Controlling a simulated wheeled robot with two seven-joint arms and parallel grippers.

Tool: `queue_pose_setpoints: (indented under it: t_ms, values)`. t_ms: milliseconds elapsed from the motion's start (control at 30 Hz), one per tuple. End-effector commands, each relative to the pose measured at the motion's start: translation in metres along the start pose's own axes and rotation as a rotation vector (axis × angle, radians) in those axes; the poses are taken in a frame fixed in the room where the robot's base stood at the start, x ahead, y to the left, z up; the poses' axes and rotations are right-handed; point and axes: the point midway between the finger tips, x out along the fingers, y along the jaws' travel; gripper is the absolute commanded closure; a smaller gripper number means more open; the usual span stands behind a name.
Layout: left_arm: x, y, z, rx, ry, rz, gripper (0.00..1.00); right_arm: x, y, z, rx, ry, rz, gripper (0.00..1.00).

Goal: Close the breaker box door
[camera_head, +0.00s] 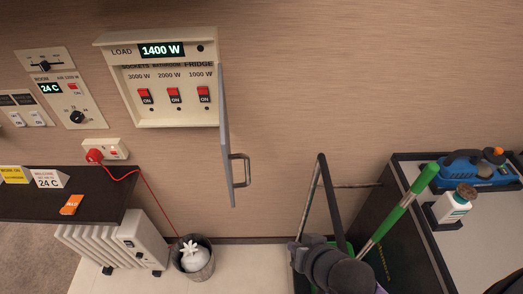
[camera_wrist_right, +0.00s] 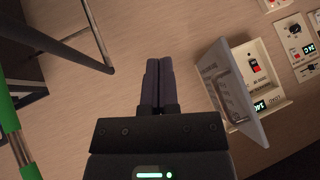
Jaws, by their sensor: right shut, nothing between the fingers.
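The cream breaker box (camera_head: 110,88) is on the wall, with a lit 1400 W display and several red switches inside. Its grey door (camera_head: 226,130) stands open on the right side, seen nearly edge-on, with a metal bar handle (camera_head: 241,170). My right gripper (camera_head: 297,250) is low and to the right of the door, apart from it. In the right wrist view, my right gripper's dark fingers (camera_wrist_right: 158,82) are together and empty. There the open door (camera_wrist_right: 236,95) is to their right, partly covering the box (camera_wrist_right: 277,102). My left gripper is not in view.
A dark metal frame (camera_head: 309,196) and a green-handled pole (camera_head: 400,208) stand near my right arm. A cart (camera_head: 480,250) holds a white bottle (camera_head: 453,206) and a blue tool (camera_head: 466,166). A dark shelf (camera_head: 110,207), radiator (camera_head: 100,245) and bin (camera_head: 195,265) are at left.

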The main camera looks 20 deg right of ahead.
Motion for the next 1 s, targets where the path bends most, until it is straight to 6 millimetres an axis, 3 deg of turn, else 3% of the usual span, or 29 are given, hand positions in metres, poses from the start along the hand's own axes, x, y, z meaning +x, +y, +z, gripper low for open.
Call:
queue_pose_setpoints:
  t_ms: [167,400,533,633,1000]
  values:
    - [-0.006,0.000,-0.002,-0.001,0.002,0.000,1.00,-0.003,-0.010,-0.045,0.402,0.229,-0.262,1.00]
    - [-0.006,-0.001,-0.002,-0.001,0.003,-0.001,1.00,-0.022,0.000,-0.086,0.875,0.373,-0.683,1.00]
    - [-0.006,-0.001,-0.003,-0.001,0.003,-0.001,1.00,-0.028,0.002,-0.095,0.959,0.385,-0.780,1.00]
    - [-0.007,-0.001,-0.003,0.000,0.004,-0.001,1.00,-0.022,-0.002,-0.103,0.965,0.388,-0.789,1.00]
    - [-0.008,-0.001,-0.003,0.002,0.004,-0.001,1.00,0.032,-0.036,-0.151,0.962,0.387,-0.786,1.00]
